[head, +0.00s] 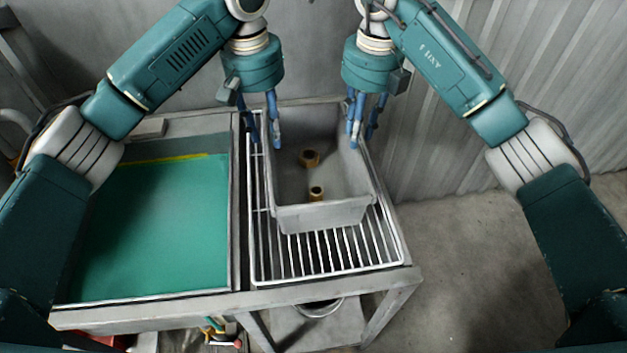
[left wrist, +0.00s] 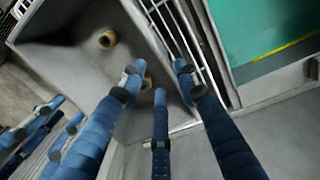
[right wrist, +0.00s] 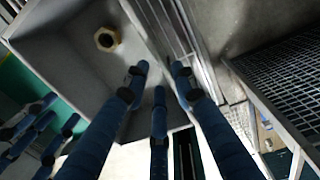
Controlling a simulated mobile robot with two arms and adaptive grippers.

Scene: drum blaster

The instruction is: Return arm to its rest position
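A grey metal bin (head: 322,216) sits on the white wire rack on the right half of the bench. Two brass-coloured hollow parts lie in it, one farther back (head: 309,158) and one nearer the front (head: 316,193). My left gripper (head: 265,142) has blue fingers pointing down by the bin's left rim, spread apart with nothing between them. My right gripper (head: 362,138) is likewise by the right rim, fingers spread and empty. Both wrist views show separated fingertips over the bin's edge region. I cannot tell whether any finger touches the rim.
A green panel (head: 150,235) fills the bench's left half. The wire rack (head: 330,255) surrounds the bin. A corrugated wall (head: 480,130) stands behind. A dark grating (right wrist: 290,80) shows in the right wrist view. Open floor (head: 460,270) lies right of the bench.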

